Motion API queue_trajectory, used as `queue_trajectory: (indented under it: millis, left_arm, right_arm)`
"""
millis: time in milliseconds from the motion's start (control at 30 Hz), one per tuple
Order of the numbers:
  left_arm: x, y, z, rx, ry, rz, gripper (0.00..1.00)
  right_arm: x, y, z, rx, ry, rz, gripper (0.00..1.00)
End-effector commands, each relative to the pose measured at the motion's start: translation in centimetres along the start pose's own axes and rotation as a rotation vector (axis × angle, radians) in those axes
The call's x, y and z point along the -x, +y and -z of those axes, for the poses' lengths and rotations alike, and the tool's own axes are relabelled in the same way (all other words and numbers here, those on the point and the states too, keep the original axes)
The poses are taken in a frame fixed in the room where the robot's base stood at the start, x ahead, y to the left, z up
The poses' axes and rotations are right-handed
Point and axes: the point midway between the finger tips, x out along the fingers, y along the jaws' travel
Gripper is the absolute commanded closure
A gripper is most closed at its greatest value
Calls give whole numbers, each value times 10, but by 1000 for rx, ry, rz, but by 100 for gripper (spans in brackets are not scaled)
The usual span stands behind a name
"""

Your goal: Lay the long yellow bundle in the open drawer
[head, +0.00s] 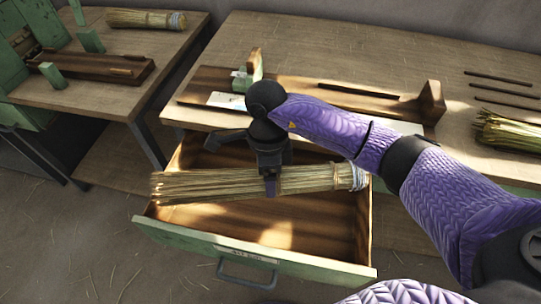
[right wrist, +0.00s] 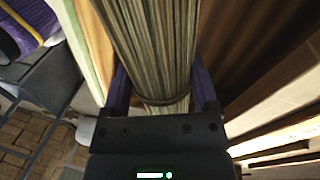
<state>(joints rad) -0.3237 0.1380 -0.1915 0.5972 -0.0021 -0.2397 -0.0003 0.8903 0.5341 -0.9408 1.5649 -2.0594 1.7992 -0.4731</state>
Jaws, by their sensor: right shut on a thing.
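The long yellow bundle (head: 215,184) is straw-coloured, with a pale binding at its right end. My right gripper (head: 270,186) is shut on it near its middle and holds it over the open drawer (head: 262,262). The bundle lies lengthwise across the drawer, its left end near the left wall. Whether it touches the drawer cannot be told. In the right wrist view the bundle (right wrist: 150,45) runs between the two fingers. The drawer has a green front with a handle and label, and its visible floor is bare wood. My left gripper is not in view.
The workbench (head: 350,55) above the drawer bears a wooden fixture (head: 430,104), dark rods (head: 500,90) and another straw bundle (head: 510,131) at the right. A second table (head: 110,95) at the left holds a bundle (head: 145,19) and a wooden tray. Floor in front is clear except straw bits.

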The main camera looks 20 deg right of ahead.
Motion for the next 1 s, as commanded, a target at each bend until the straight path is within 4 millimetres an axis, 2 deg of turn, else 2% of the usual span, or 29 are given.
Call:
queue_trajectory:
  millis: [33,100,233,467,833,1000]
  left_arm:
    - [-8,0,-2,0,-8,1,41]
    - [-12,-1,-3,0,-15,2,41]
    - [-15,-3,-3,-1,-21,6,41]
    - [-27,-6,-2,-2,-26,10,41]
    - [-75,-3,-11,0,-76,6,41]
    - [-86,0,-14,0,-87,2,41]
  right_arm:
    - [-17,-1,0,-77,-14,-9,95]
    - [-30,-2,1,-184,-35,-12,95]
    - [-42,-3,2,-295,-58,-12,95]
    - [-58,-6,1,-308,-61,-12,95]
    - [-118,-18,1,-306,-59,-15,95]
    - [-135,-21,1,-305,-59,-12,95]
